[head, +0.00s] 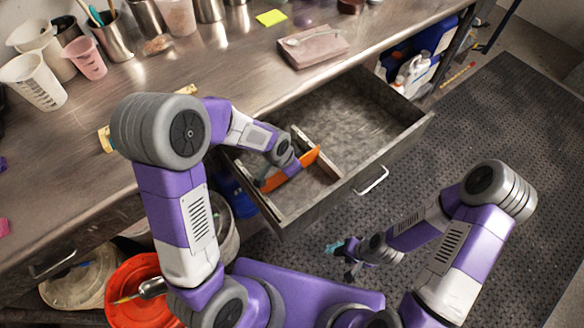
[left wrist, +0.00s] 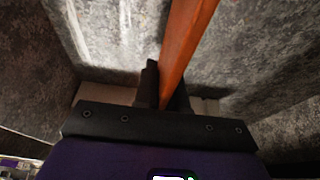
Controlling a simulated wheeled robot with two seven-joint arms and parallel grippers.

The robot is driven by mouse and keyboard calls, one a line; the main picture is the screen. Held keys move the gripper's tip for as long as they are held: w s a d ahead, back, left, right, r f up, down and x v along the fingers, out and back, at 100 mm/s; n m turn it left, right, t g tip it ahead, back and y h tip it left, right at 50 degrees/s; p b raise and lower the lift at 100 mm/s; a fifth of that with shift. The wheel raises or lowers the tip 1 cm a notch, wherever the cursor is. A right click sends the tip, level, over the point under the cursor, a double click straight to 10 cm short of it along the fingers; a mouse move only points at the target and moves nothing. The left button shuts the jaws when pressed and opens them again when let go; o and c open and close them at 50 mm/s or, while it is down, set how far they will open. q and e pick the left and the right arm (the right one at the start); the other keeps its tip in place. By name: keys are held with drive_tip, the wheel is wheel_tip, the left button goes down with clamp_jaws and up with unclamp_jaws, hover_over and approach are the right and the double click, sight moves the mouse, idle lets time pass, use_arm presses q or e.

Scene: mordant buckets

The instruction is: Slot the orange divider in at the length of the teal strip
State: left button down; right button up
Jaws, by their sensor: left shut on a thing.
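My left gripper (left wrist: 165,90) is shut on the orange divider (left wrist: 186,45), which runs away from between its fingers. In the head view the orange divider (head: 308,158) is in the left part of the open drawer (head: 385,112), partly hidden by my left wrist. It lies roughly along the drawer's front, with its right end near a wooden crosspiece (head: 327,164). I cannot tell whether it sits in a slot. My right gripper (head: 341,250) is above the floor mat in front of the drawer. A small teal piece (head: 333,247) shows at its fingertips; its grip is unclear.
The drawer's right part is empty. Cups and beakers (head: 33,80) crowd the back left. An orange bucket (head: 133,285) stands on the floor at lower left.

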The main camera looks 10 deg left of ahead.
use_arm(q)
drive_tip(key=shift+f+b, duration=0.3)
drive_tip(key=shift+f, duration=0.3)
drive_tip(key=c, duration=1.1)
unclamp_jaws()
drive_tip(key=shift+r, duration=0.15)
drive_tip(key=p+v, duration=0.3)
drive_tip(key=v, duration=0.4)
drive_tip(key=shift+s+a+r, duration=0.1)
drive_tip(key=shift+s+r, duration=0.05)
